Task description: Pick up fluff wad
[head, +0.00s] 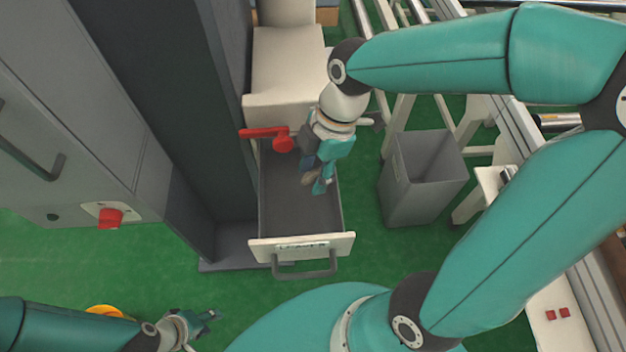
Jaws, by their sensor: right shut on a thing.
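My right gripper (316,178) reaches down into the open drawer (270,212) from above. It is shut on a small grey-brown wad (309,173), which looks like the fluff wad and is partly hidden by the fingers. The wad is over the drawer's dark floor; I cannot tell whether it touches the floor. My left gripper (207,317) is low at the lower left, away from the drawer. Its fingers are too small and angled to tell whether they are open or shut.
A grey bin (425,185) with an open top stands right of the drawer. A red handle (267,136) sticks out at the drawer's back left. Tall grey cabinets (75,110) fill the left. A conveyor frame (535,150) runs along the right. Green floor is free in front.

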